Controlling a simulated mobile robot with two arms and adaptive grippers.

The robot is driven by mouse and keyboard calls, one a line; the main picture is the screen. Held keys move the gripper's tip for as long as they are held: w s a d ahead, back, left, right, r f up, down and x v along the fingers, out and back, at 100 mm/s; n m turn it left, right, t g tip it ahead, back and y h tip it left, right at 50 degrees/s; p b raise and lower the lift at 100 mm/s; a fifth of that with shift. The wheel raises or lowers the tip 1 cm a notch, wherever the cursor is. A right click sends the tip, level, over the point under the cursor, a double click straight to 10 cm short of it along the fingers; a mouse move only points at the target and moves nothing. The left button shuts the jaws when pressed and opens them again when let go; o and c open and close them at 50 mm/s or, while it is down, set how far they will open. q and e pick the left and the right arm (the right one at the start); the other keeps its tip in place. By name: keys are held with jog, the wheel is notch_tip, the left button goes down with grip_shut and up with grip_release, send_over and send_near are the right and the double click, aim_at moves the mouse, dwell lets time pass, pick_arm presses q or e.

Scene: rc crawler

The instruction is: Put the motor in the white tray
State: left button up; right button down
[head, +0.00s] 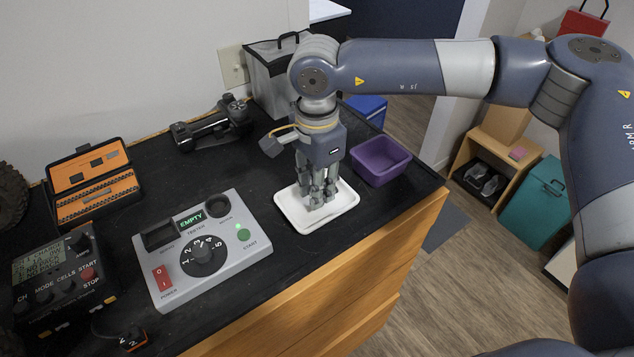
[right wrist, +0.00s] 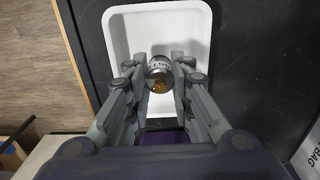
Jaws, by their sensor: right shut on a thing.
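The white tray (head: 343,214) lies on the black mat near the front edge of the bench. My right gripper (head: 318,199) points down over the tray. In the right wrist view, my right gripper (right wrist: 161,75) is shut on the motor (right wrist: 159,79), a small silver cylinder with a brass-coloured spot on its face. The motor is over the inside of the white tray (right wrist: 120,28); I cannot tell whether it touches the tray floor. In the head view the fingers hide the motor. My left gripper is not in view.
A purple bin (head: 381,160) stands just right of the tray. A grey tester (head: 203,246) reading "EMPTY" is to the left. A grey bag (head: 270,80) stands behind.

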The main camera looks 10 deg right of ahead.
jog(key=shift+f, duration=0.15)
jog(key=c, duration=1.4)
grip_release()
jog(key=shift+r, duration=0.3)
jog(key=shift+r+b, duration=1.45)
jog(key=shift+r, duration=4.45)
